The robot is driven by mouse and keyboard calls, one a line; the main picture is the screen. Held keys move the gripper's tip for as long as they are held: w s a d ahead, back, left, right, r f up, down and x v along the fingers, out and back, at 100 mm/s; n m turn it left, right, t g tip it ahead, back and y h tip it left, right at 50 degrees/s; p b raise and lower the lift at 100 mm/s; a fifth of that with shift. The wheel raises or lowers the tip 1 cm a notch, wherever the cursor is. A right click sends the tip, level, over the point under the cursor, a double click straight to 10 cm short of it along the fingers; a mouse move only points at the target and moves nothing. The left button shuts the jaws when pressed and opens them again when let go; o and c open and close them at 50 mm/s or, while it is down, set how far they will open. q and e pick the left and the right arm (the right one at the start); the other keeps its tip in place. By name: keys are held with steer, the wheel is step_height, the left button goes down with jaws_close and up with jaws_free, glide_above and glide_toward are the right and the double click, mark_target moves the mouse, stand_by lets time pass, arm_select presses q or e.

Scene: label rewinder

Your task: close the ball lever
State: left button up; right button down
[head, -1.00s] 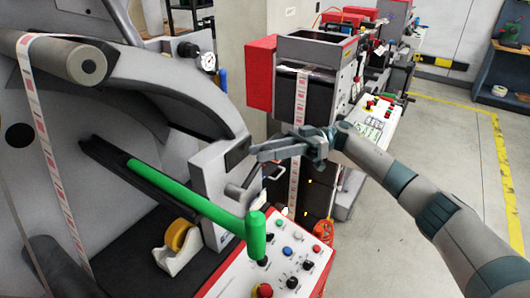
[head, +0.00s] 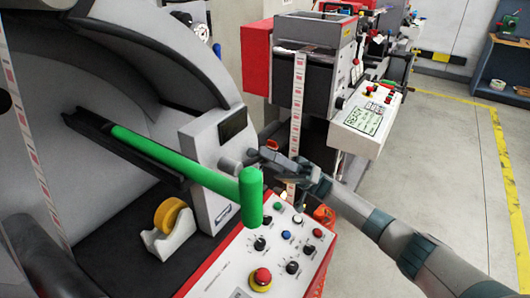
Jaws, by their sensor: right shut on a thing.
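The ball lever (head: 230,165) is on the front of the grey machine housing, beside the small dark display. It shows as a short grey, rounded piece partly behind the green bar. My right gripper (head: 263,156) comes in from the right and is shut at the lever's outer end. Its fingers hide most of the part it holds. My left gripper is not in view.
A green T-shaped bar (head: 180,165) reaches from a black channel towards the lever, close to my right gripper. Below is a control panel (head: 225,265) with knobs and a red button. A yellow tape roll (head: 172,215) stands left. Open floor lies right.

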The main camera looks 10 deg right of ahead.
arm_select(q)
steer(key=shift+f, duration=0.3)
arm_select(e)
steer(key=shift+s+a+f+m+t+y, duration=0.15)
steer(key=shift+f+m+t+y, duration=0.15)
steer(key=shift+f+m+t, duration=0.5)
steer(key=shift+r, duration=0.2)
steer(key=c, duration=1.6)
jaws_free()
steer(key=shift+c, duration=0.2)
